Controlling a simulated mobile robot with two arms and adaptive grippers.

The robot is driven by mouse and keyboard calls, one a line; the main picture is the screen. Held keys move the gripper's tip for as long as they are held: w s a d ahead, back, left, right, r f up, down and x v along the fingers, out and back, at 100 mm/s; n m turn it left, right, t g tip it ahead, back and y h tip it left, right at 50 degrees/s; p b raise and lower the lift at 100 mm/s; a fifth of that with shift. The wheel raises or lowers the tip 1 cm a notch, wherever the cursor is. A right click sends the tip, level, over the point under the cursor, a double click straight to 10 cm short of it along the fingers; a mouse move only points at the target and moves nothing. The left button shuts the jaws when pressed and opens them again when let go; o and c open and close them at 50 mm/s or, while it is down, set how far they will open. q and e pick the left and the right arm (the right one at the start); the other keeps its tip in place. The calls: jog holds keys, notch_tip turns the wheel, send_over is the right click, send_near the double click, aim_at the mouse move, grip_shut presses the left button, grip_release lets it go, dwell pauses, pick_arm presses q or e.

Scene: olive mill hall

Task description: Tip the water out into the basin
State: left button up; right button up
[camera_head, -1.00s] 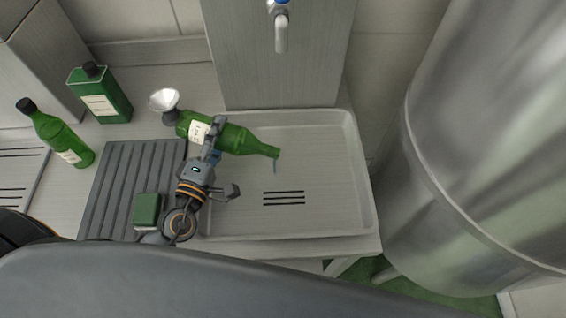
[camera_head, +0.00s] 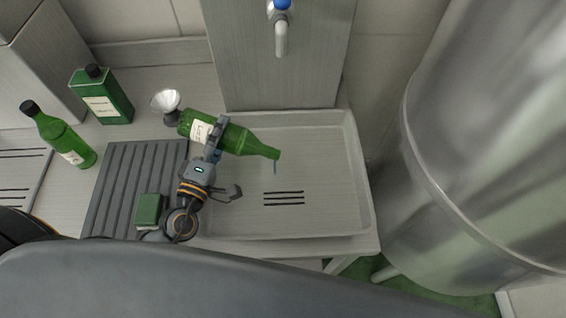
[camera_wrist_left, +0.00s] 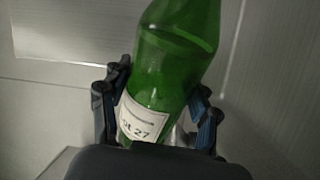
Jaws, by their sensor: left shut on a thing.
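A green glass bottle (camera_head: 236,138) with a pale label is tilted over the basin (camera_head: 330,215), its neck pointing right and slightly down. A thin bluish stream of water (camera_head: 275,168) falls from its mouth. My left gripper (camera_head: 216,140) is shut around the bottle's body. In the left wrist view the bottle (camera_wrist_left: 178,60) stands between the two fingers (camera_wrist_left: 158,112), and its label shows the number 27. The basin is shallow, grey and has several dark drain slots. My right gripper is not in view.
A tap (camera_head: 281,35) hangs above the basin's back. A funnel (camera_head: 167,104), a green square bottle (camera_head: 103,96) and a capped green bottle (camera_head: 58,135) stand left. A ribbed mat (camera_head: 118,190) bears a green block (camera_head: 150,210). A large steel tank (camera_head: 480,150) stands right.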

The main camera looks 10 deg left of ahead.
pick_arm(q)
jog(key=shift+d+r+m+p, duration=0.15)
jog(key=shift+r+m+p, duration=0.25)
jog(key=shift+r+p, duration=0.25)
